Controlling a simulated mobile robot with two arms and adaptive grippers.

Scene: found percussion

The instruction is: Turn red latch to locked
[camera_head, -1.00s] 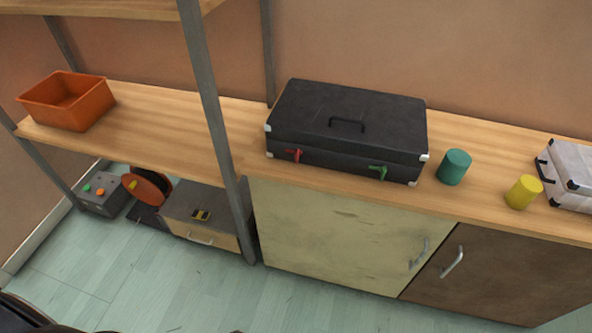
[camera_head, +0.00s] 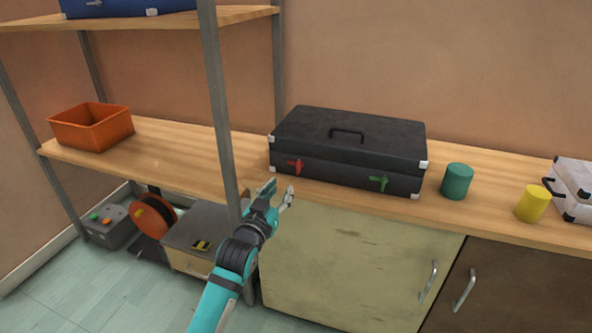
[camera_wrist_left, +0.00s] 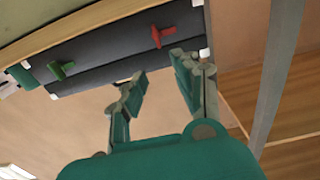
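A black case (camera_head: 345,150) with white corners lies on the wooden counter. Its front has a red latch (camera_head: 294,166) on the left and a green latch (camera_head: 378,183) on the right. My left gripper (camera_head: 279,190) is open and empty, in front of and a little below the red latch, apart from it. In the left wrist view, the red latch (camera_wrist_left: 162,36) is beyond the fingers of the gripper (camera_wrist_left: 158,88), and the green latch (camera_wrist_left: 62,70) is at left. My right gripper is not in view.
A teal cylinder (camera_head: 457,181), a yellow cylinder (camera_head: 532,203) and a white case (camera_head: 574,190) stand to the right on the counter. An orange bin (camera_head: 92,127) sits on the left shelf.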

